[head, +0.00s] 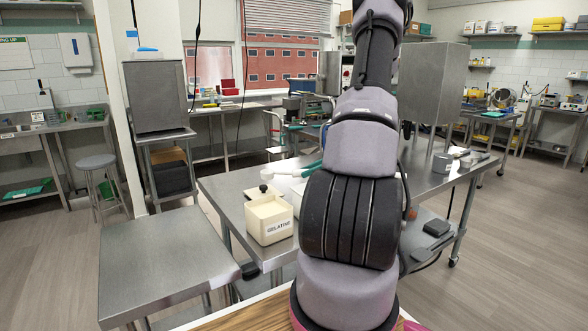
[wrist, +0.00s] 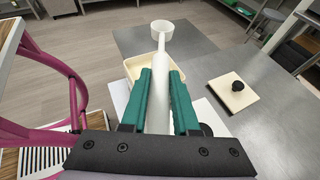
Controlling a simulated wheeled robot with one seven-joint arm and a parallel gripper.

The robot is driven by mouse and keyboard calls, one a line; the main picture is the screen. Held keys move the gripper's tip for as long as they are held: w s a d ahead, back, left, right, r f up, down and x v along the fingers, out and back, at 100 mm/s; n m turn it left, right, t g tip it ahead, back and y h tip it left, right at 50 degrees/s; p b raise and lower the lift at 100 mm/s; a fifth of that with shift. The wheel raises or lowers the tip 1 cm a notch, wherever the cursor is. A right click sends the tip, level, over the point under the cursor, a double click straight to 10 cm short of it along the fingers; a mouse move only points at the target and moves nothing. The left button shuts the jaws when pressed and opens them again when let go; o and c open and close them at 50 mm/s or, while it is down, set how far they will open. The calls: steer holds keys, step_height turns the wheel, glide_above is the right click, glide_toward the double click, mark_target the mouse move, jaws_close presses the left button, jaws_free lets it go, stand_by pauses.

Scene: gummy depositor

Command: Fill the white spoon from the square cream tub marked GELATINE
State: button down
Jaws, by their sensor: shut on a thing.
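The white spoon (wrist: 163,50) is held by its handle between the teal fingers of my gripper (wrist: 160,90). Its round bowl points away from me, and I see no filling in it. In the head view the spoon (head: 279,174) is above the table, near the square cream tub (head: 268,222) marked GELATINE. The tub stands upright and open. In the wrist view the tub (wrist: 136,66) is below the spoon, partly hidden by the fingers; the bowl shows past its far rim. A square cream lid (wrist: 222,104) with a black knob lies beside it. My arm hides most of the gripper in the head view.
The steel table (head: 232,190) carries the tub. A lower steel table (head: 165,262) stands at the left front. A grey cylindrical pot (head: 442,163) stands at the table's right.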

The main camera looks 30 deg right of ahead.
steer(key=shift+s+a+r+n+g, duration=0.1)
steer(key=shift+s+a+n+g, duration=0.2)
steer(key=shift+g, duration=0.1)
steer(key=shift+w+a+r+g+h, duration=0.1)
steer(key=shift+w+a+g+h, duration=0.1)
steer(key=shift+h, duration=0.3)
steer(key=shift+w+a+g+h, duration=0.1)
steer(key=shift+a+g+h, duration=0.1)
steer(key=shift+h, duration=0.3)
steer(key=h, duration=0.1)
steer(key=g+h, duration=0.1)
steer(key=h, duration=0.1)
steer(key=shift+w+a, duration=0.15)
steer(key=shift+a, duration=0.2)
steer(key=shift+d+f, duration=0.25)
steer(key=shift+f, duration=0.65)
step_height(320, 180, down, 6)
steer(key=shift+s+a, duration=0.2)
